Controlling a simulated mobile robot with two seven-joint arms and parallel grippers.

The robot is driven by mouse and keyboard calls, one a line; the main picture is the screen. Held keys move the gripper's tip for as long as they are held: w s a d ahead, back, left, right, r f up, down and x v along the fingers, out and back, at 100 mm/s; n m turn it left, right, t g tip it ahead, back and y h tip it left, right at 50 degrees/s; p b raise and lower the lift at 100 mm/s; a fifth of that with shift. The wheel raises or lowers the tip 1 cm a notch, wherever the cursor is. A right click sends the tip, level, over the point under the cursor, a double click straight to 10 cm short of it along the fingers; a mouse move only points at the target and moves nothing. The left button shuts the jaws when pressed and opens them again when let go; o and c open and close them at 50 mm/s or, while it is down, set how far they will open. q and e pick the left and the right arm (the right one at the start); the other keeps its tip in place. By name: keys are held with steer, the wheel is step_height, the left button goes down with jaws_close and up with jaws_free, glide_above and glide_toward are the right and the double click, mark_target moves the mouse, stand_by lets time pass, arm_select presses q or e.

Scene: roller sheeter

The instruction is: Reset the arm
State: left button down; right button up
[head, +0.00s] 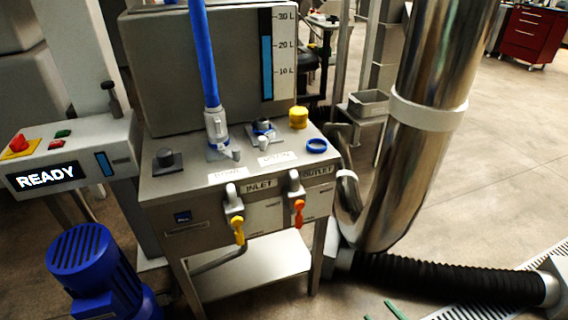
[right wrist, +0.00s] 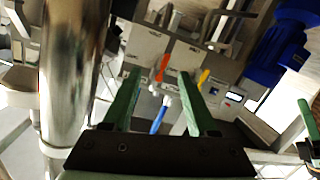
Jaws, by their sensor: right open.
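My right gripper (head: 383,311) shows only as green fingertips at the bottom edge of the head view, right of the machine. In the right wrist view its two green fingers (right wrist: 158,75) are spread wide with nothing between them. The machine front is beyond them, seen turned over. Green finger parts, apparently of my left gripper (right wrist: 309,132), show at the right edge of the right wrist view. They are cut off, and their opening is unclear. My left gripper does not show in the head view.
The tank stand (head: 235,205) has a yellow inlet handle (head: 238,230) and an orange outlet handle (head: 299,213). A blue hose (head: 204,55) rises from its top. A metal duct (head: 425,120) and black hose (head: 450,280) stand right. A blue motor (head: 85,262) stands left.

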steer(key=s+d+f+g+h, duration=0.1)
steer(key=s+f+g+h, duration=0.15)
steer(key=s, duration=0.25)
steer(key=s+d+f+g+h, duration=0.1)
steer(key=s+f+g+h, duration=0.1)
steer(key=s+g+h, duration=0.3)
steer(key=a+r+m+t+y, duration=0.2)
steer(key=a+m+y, duration=0.25)
steer(key=a, duration=0.55)
arm_select(q)
step_height(320, 180, up, 13)
steer(key=s+a+p, duration=0.1)
steer(key=a+p, duration=0.1)
steer(key=p, duration=1.6)
steer(key=shift+s+a+r+n+y, duration=0.2)
steer(key=shift+s+a+n+y, duration=0.1)
steer(key=shift+s+a+y, duration=0.1)
arm_select(e)
step_height(320, 180, up, 13)
steer(key=d+m+h, duration=0.1)
steer(key=d, duration=0.1)
steer(key=shift+s+d+r+m+h, duration=0.15)
steer(key=shift+s+d+m+h, duration=0.15)
steer(key=shift+m+h, duration=0.1)
arm_select(q)
steer(key=shift+d, duration=0.1)
arm_select(e)
steer(key=shift+w, duration=0.1)
steer(key=shift+a, duration=0.15)
